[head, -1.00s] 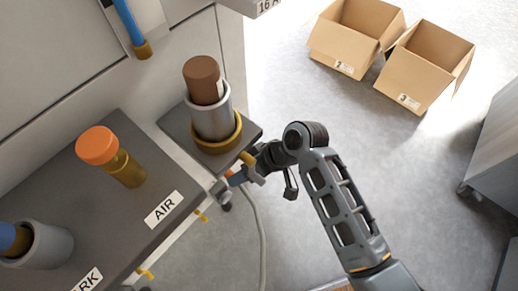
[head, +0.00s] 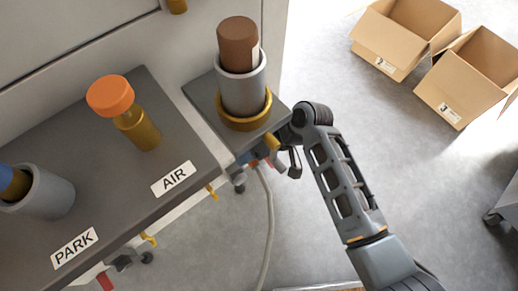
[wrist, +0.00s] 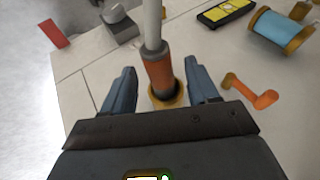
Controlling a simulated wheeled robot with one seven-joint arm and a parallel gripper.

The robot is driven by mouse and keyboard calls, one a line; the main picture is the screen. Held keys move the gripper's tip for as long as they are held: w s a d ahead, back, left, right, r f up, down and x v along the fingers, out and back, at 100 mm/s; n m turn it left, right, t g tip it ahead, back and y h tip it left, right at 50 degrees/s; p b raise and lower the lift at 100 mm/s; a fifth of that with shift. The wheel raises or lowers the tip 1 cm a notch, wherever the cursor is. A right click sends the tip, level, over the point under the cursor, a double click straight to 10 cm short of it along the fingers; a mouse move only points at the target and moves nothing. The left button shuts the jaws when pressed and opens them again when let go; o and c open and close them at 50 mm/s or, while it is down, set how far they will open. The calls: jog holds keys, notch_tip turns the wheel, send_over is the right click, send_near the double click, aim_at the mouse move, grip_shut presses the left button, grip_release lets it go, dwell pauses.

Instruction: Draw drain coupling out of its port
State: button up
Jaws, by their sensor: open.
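The drain coupling (wrist: 159,70) appears to be the orange-brown cylinder in the wrist view, with a pale hose (wrist: 152,22) running from its far end. Its near end sits in a brass ring port (wrist: 168,97) on a light panel. My gripper (wrist: 160,78) is open, with one dark finger on each side of the coupling and a visible gap on both sides. In the head view the shelf edge largely hides my gripper and the coupling; a grey hose (head: 268,225) hangs down there.
The wrist view shows an orange lever (wrist: 250,93), a blue spool (wrist: 282,28) and a grey block (wrist: 120,25) around the port. In the head view, a dark shelf (head: 110,185) carries cylinders and labels. Cardboard boxes (head: 405,40) stand on the open floor at upper right.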

grip_shut()
jog(key=s+d+p, duration=0.5)
jog(key=s, duration=0.2)
jog(key=shift+s+f, duration=0.25)
jog(key=shift+f, duration=0.2)
dwell(2.1)
